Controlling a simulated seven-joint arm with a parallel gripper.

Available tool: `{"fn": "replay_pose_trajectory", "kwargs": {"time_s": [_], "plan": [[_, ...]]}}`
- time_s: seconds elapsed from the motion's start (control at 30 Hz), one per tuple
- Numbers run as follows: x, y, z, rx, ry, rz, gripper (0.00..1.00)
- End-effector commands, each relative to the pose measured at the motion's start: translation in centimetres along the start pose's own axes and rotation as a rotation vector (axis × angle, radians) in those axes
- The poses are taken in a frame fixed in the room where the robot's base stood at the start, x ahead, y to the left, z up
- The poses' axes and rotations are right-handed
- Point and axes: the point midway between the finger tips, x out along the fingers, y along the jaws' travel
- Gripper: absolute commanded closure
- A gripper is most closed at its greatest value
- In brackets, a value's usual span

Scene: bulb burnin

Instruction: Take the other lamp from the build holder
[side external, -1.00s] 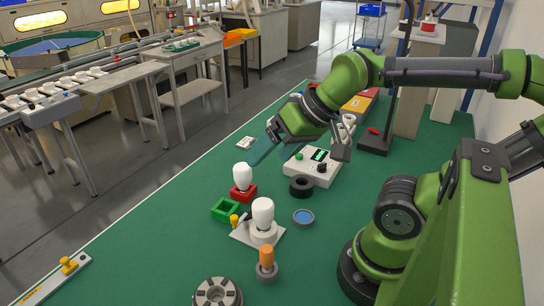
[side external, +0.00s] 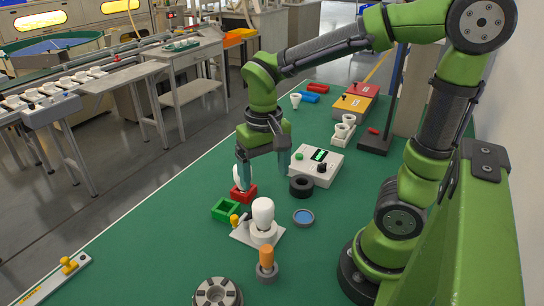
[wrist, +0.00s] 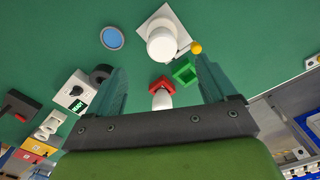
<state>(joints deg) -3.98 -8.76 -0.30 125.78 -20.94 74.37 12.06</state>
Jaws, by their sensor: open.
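A white lamp (side external: 237,178) stands upright in a small red holder (side external: 246,195) left of the table's middle. My gripper (side external: 263,178) is open and points down beside this lamp, with one finger partly covering it in the side view. In the wrist view the lamp (wrist: 162,99) and the red holder (wrist: 161,83) show between my open, empty fingers (wrist: 160,68). A second white lamp (side external: 263,213) stands upright on a white square base (side external: 272,238); it also shows in the wrist view (wrist: 162,45). A green holder (side external: 226,209) beside the red one looks empty.
A yellow knob (side external: 234,220) sits by the white base. A control box (side external: 316,165) with a green display, a black ring (side external: 302,187) and a blue-topped disc (side external: 303,217) lie to the right. An orange-topped peg (side external: 266,262) stands in front.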

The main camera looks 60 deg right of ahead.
Motion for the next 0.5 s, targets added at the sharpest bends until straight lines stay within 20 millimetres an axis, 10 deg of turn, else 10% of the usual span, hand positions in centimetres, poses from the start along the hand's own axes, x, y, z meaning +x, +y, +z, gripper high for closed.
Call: {"fn": "replay_pose_trajectory", "kwargs": {"time_s": [0.5], "plan": [[8.7,0.0,0.0,0.000,-0.001,-0.002,0.15]]}}
